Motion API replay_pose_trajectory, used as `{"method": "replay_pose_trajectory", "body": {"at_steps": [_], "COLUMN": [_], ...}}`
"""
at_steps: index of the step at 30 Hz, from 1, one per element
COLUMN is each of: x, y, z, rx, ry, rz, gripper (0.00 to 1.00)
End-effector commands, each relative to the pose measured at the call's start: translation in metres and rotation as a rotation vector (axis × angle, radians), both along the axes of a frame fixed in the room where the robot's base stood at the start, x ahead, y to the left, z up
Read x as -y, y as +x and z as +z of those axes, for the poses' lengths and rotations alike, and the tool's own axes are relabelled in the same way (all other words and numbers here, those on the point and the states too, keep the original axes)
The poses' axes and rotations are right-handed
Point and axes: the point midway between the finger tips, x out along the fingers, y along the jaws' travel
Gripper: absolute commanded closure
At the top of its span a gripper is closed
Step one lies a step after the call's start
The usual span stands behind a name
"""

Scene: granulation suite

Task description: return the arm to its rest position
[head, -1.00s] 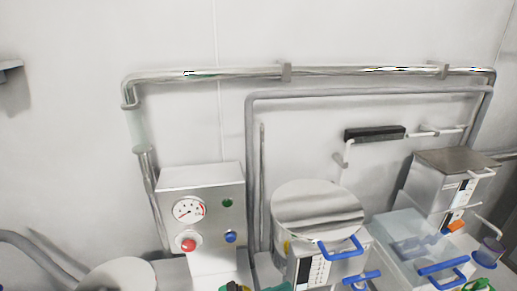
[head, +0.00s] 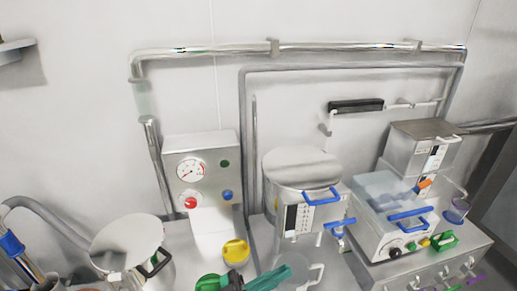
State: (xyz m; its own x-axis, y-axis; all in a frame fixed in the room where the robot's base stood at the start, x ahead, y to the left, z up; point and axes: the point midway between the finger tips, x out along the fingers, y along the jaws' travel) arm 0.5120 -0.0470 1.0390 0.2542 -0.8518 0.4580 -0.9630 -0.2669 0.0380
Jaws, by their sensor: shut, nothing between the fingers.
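No part of my arm or my gripper can be made out in the head view. Its pose and its fingers are out of the picture.
A control box (head: 205,170) with a gauge stands left of a lidded steel pot (head: 303,172). A clear-lidded bath (head: 393,206) and a steel unit (head: 423,150) stand right. A round-lidded vessel (head: 127,238), yellow knob (head: 236,252) and teal-handled item (head: 265,280) are in front.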

Motion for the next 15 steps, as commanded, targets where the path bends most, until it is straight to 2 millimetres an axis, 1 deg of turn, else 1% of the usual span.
{"method": "replay_pose_trajectory", "body": {"at_steps": [8, 11, 14, 15], "x": [0.015, 0.021, 0.027, 0.028], "y": [0.008, 0.009, 0.005, 0.001], "z": [-0.057, -0.086, -0.126, -0.144], "rx": [-0.229, -0.335, -0.468, -0.527], "ry": [0.046, 0.068, 0.102, 0.117], "rz": [0.107, 0.164, 0.241, 0.282], "gripper": [1.0, 1.0, 1.0, 1.0]}}
